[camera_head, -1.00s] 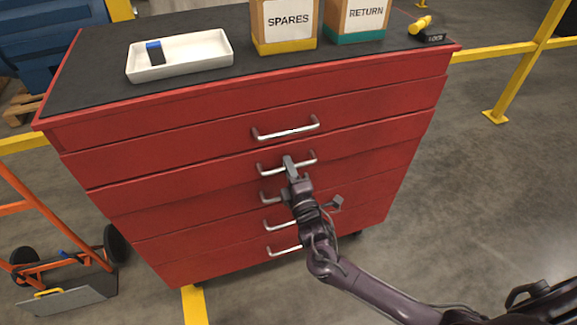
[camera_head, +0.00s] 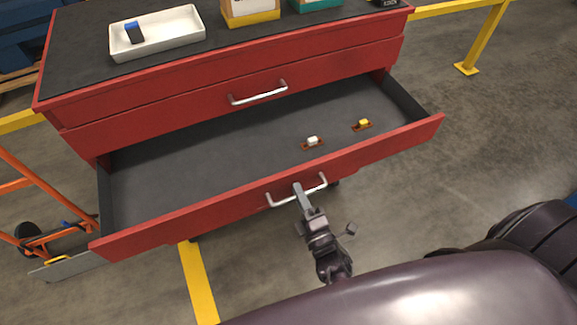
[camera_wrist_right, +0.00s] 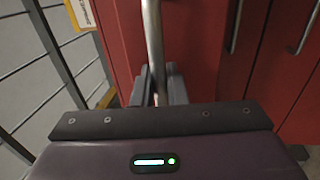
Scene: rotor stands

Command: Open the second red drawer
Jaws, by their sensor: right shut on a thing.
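The second red drawer (camera_head: 270,197) of the cabinet is pulled far out, showing its dark grey inside. Its silver bar handle (camera_head: 314,187) is on the front panel. My right gripper (camera_head: 299,191) is shut on this handle near its middle. In the right wrist view the handle (camera_wrist_right: 153,40) runs between the two fingers (camera_wrist_right: 158,88). Two small parts, one white (camera_head: 312,140) and one yellow (camera_head: 363,123), sit on brown bases on the drawer floor. The upper drawer with its handle (camera_head: 258,93) is closed. My left gripper is not in view.
On the black cabinet top are a white tray (camera_head: 186,38) with a blue-and-black item (camera_head: 133,33), a yellow-based bin (camera_head: 250,15) and a teal-based bin (camera_head: 318,4). An orange hand truck (camera_head: 40,190) stands at the left. Open floor lies at the right.

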